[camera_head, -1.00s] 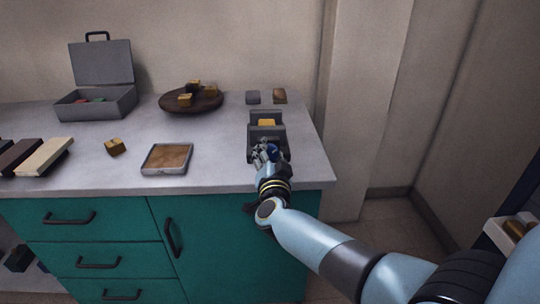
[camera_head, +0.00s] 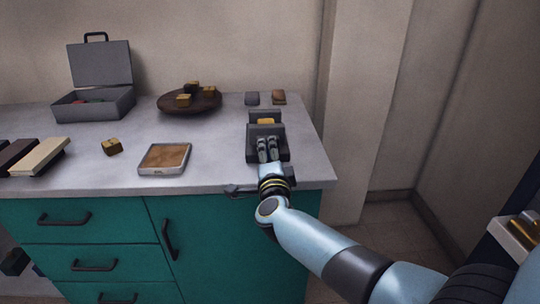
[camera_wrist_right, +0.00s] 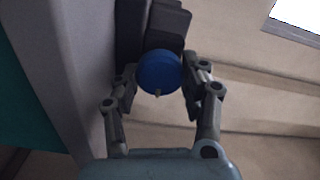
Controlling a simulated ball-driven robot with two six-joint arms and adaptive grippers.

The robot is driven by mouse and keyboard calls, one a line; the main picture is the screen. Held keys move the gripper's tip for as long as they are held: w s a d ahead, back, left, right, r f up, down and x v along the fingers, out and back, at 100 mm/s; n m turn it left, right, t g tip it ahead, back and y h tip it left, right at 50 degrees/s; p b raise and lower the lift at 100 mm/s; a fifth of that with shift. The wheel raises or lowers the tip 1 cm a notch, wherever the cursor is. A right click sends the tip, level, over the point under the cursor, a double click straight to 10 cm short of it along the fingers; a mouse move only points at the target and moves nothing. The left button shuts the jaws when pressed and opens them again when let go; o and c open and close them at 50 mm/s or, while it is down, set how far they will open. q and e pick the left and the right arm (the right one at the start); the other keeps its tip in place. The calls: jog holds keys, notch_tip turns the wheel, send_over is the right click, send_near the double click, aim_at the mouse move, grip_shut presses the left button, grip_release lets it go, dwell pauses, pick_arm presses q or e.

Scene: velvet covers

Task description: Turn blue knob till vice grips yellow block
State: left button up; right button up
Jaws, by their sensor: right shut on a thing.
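The dark grey vice (camera_head: 282,143) stands near the right end of the counter. The yellow block (camera_head: 266,122) sits between its jaws; I cannot tell whether both jaws touch it. The blue knob (camera_wrist_right: 159,72) shows in the right wrist view at the vice's near end. My right gripper (camera_head: 268,148) is at the knob, and in the right wrist view its fingers (camera_wrist_right: 160,88) are on either side of it, shut on it. In the head view the gripper hides the knob. My left gripper is not in view.
A round dark dish (camera_head: 172,107) holds several blocks. An open grey case (camera_head: 95,105) stands at back left.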

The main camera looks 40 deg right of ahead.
jog(key=shift+f, duration=0.1)
dwell(0.4)
jog(key=o, duration=1.2)
